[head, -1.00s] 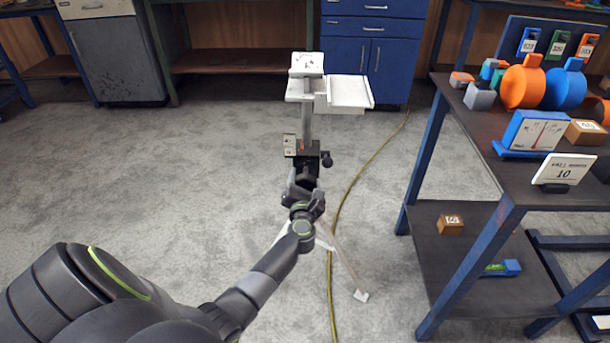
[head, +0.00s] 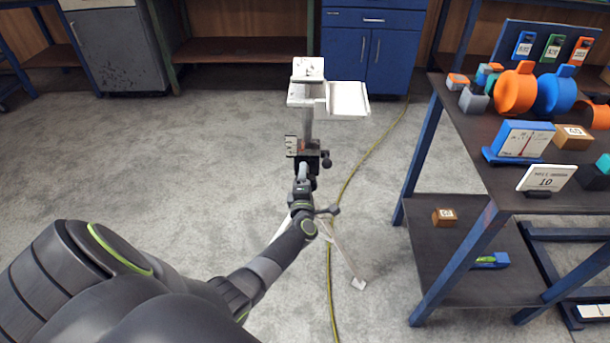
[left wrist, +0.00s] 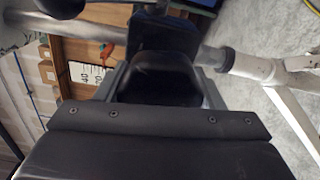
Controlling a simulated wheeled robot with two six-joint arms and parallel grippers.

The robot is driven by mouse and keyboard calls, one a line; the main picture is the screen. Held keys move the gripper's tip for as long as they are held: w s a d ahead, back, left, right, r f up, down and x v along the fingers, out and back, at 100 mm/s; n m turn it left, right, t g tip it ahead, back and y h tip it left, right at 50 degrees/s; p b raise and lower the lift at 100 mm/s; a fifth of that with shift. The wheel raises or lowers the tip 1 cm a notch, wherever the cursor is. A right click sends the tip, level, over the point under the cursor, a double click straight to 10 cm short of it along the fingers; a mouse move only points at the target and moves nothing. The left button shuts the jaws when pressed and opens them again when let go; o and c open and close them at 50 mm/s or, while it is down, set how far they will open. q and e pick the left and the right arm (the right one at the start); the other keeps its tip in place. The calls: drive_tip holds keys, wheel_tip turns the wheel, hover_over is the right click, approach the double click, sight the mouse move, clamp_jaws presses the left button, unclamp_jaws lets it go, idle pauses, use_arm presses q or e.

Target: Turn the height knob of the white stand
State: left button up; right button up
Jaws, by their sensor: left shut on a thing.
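The white stand (head: 307,122) rises from the floor in the middle of the head view, with a flat top and a side tray (head: 348,98). A black collar sits on its post, with a small dark side knob (head: 326,160) on the right. My left gripper (head: 302,172) is at the collar's near side. In the left wrist view it is shut on a dark rounded knob (left wrist: 165,78). The head view hides that knob behind the gripper. A white scale plate (head: 291,146) is beside the post. My right gripper is not in view.
A blue-legged table (head: 470,130) at right carries pipe parts, a dial gauge (head: 522,140) and a card reading 10 (head: 546,178). A yellow cable (head: 345,185) runs along the floor past the stand's white legs. Blue cabinets (head: 370,50) stand behind. Floor left of the stand is clear.

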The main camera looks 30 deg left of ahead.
use_arm(q)
drive_tip(key=shift+m+p, duration=1.35)
drive_tip(key=shift+m, duration=1.55)
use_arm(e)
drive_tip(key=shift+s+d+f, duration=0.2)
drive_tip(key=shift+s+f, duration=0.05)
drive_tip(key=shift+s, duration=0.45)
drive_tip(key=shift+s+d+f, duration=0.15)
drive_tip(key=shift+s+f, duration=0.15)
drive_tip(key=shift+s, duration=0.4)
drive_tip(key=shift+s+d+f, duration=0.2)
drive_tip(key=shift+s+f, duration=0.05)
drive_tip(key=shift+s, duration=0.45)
use_arm(q)
drive_tip(key=o, duration=1)
